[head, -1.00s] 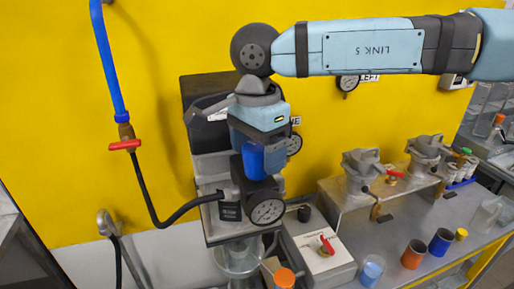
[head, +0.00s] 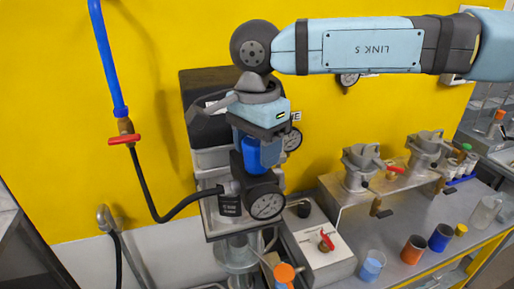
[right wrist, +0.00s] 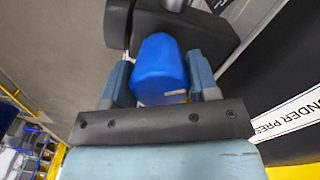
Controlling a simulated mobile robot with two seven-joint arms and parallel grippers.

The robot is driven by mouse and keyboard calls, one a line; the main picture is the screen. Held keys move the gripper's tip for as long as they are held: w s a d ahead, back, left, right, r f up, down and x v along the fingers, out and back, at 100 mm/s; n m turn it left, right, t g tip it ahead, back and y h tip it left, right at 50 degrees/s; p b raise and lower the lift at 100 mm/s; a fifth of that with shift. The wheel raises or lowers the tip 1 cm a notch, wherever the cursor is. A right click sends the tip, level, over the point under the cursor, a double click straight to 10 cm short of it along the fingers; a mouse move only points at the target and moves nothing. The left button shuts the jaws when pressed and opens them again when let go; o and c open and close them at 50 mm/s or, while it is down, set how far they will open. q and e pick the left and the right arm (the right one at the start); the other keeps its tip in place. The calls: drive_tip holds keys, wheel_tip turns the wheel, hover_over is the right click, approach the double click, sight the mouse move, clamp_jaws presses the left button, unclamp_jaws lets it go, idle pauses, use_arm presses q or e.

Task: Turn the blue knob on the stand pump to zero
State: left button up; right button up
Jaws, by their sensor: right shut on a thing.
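The stand pump (head: 258,187) is a dark body with a round dial gauge (head: 267,206) on its front, on a stand in the middle of the head view. Its blue knob (head: 262,154) sits on top of the body. My right gripper (head: 254,145) comes down from above and is shut on the blue knob. In the right wrist view the knob (right wrist: 160,70) sits between the two fingers, which lie along its sides. The knob's markings cannot be read. My left gripper is not in view.
A black hose with a red-handled valve (head: 124,139) runs to the pump's left side. A grey box with a red switch (head: 326,242) stands to the right. Metal devices (head: 360,165) and colored cups (head: 413,249) occupy the bench further right. The yellow wall is close behind.

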drive_tip(key=n+b, duration=0.2)
drive_tip(key=n, duration=0.2)
drive_tip(key=shift+f+b, duration=0.2)
drive_tip(key=shift+b, duration=0.15)
drive_tip(key=n+b, duration=0.2)
drive_tip(key=n, duration=0.2)
drive_tip(key=shift+r, duration=0.1)
drive_tip(key=n+b, duration=0.2)
drive_tip(key=n, duration=0.4)
drive_tip(key=shift+r+n+b, duration=0.1)
drive_tip(key=shift+n+b, duration=0.5)
drive_tip(key=shift+n, duration=0.9)
drive_tip(key=o, duration=0.9)
